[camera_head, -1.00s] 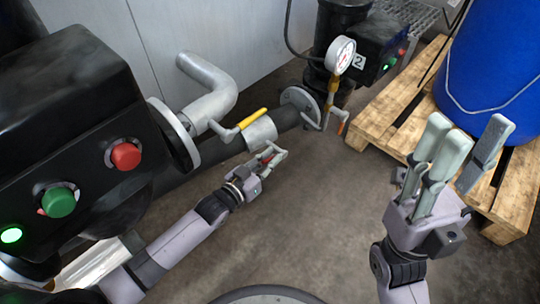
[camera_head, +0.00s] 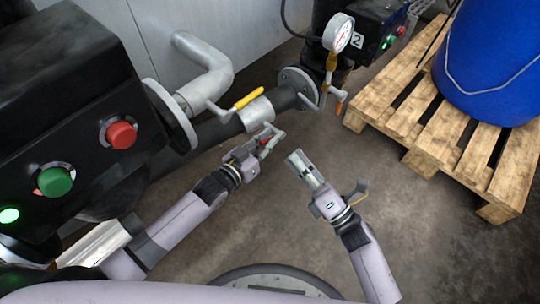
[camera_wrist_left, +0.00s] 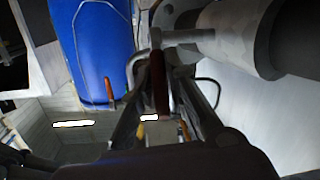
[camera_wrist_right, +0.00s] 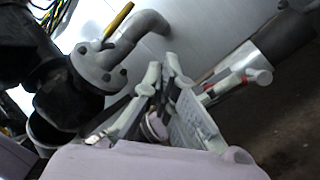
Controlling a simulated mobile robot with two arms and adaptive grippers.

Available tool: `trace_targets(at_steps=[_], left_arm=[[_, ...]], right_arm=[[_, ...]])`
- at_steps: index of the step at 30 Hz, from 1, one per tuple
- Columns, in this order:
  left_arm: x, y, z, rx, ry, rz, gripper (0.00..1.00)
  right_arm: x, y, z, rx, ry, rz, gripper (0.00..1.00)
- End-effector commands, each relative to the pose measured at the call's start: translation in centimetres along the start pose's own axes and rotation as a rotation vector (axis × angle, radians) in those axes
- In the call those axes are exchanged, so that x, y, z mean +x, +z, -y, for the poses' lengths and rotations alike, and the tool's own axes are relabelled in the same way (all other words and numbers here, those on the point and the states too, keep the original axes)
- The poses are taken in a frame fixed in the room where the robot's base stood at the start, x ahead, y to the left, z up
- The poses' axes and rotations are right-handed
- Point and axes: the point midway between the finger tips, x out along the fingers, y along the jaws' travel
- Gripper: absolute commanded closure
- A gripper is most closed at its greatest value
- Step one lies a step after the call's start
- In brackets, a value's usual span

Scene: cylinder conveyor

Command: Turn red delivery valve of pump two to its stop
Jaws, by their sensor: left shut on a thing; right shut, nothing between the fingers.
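The red valve handle (camera_head: 266,141) is mostly hidden between the fingers of my left gripper (camera_head: 273,139), beside the dark pipe with a pale collar. In the left wrist view the dark red lever (camera_wrist_left: 158,84) stands between the fingers, and my left gripper is shut on it. The black box marked 2 (camera_head: 372,36) is at the top. My right gripper (camera_head: 296,160) is shut and empty, just right of the left gripper and apart from it. In the right wrist view a bit of red handle (camera_wrist_right: 222,85) shows beyond my right fingers.
A yellow lever (camera_head: 249,97) sits above the pipe. A pressure gauge (camera_head: 338,32) and an orange-tipped lever (camera_head: 340,103) stand at the pipe's far end. A wooden pallet (camera_head: 432,137) with a blue drum (camera_head: 490,65) is at right. Open floor lies between.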

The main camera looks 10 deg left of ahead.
Motion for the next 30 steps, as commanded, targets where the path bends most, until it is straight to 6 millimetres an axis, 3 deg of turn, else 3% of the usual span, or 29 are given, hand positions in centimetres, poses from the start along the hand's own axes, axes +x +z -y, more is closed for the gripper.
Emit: trace_targets(at_steps=[1, 3, 6, 13, 17, 29, 30], left_arm=[[0.0, -0.1, 0.0, 0.0, 0.001, -0.001, 1.0], [0.0, -0.1, 0.0, 0.0, 0.001, -0.001, 1.0], [0.0, -0.1, 0.0, 0.0, 0.001, -0.001, 1.0], [0.0, -0.1, 0.0, 0.0, 0.001, -0.001, 1.0], [0.0, -0.1, 0.0, 0.0, 0.001, -0.001, 1.0], [0.0, -0.1, 0.0, 0.0, 0.001, -0.001, 1.0], [0.0, -0.1, 0.0, 0.0, 0.001, -0.001, 1.0]], right_arm=[[-0.9, -1.4, 2.6, -0.098, -0.057, -0.047, 1.0], [-2.3, -3.2, 5.5, -0.233, -0.119, -0.116, 1.0], [-4.0, -5.2, 8.6, -0.379, -0.174, -0.202, 1.0], [-5.5, -7.1, 11.4, -0.522, -0.213, -0.296, 1.0], [-4.0, -7.5, 11.8, -0.527, -0.212, -0.296, 1.0], [3.8, -9.3, 14.0, -0.524, -0.211, -0.296, 1.0], [4.0, -8.7, 13.8, -0.529, -0.211, -0.296, 1.0]])
